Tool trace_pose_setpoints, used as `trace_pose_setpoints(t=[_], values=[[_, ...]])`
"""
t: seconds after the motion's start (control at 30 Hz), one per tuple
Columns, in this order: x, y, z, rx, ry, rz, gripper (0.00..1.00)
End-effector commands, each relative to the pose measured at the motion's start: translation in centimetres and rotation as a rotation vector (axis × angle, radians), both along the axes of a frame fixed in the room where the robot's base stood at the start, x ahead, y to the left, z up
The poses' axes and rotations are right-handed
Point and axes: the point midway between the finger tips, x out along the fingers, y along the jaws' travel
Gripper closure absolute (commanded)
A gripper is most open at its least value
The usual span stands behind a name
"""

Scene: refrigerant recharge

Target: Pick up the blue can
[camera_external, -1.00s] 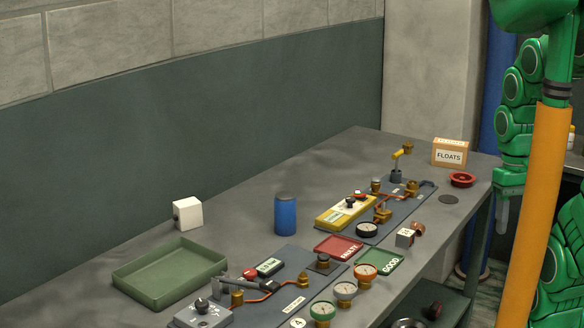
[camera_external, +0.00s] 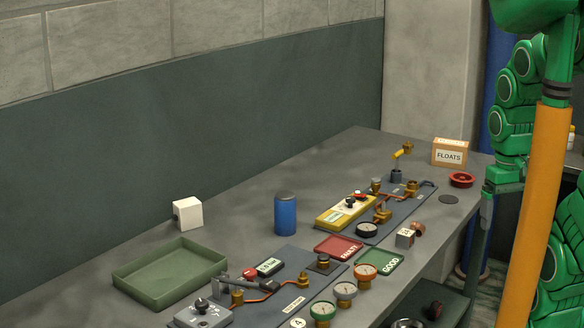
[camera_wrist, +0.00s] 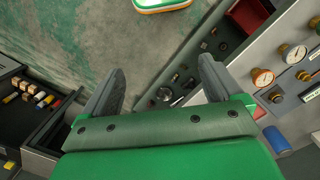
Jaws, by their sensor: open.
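The blue can (camera_external: 285,214) stands upright on the grey bench, behind the red tray and to the right of the green open tray. Its blue side also shows at the right of the wrist view (camera_wrist: 278,140). My gripper (camera_external: 486,208) hangs at the right, by the bench's right end, well away from the can. In the wrist view my gripper (camera_wrist: 160,85) has its two dark fingers spread wide, with nothing between them but floor and a lower shelf.
A green open tray (camera_external: 125,283) and white block (camera_external: 188,213) lie left of the can. A red FAULTY tray (camera_external: 338,247), green GOOD tray (camera_external: 380,261), several gauges and fittings crowd the front. A FLOATS box (camera_external: 449,153) stands far right. Bare bench surrounds the can.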

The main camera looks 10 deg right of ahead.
Motion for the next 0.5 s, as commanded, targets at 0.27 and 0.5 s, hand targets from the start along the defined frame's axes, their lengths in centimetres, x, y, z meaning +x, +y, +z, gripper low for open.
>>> trace_pose_setpoints(t=[0.27,0.5], values=[[10.3,0.2,-2.1,-0.049,-0.197,0.075,0.07],[19.1,2.1,-3.8,-0.061,-0.380,0.161,0.07]])
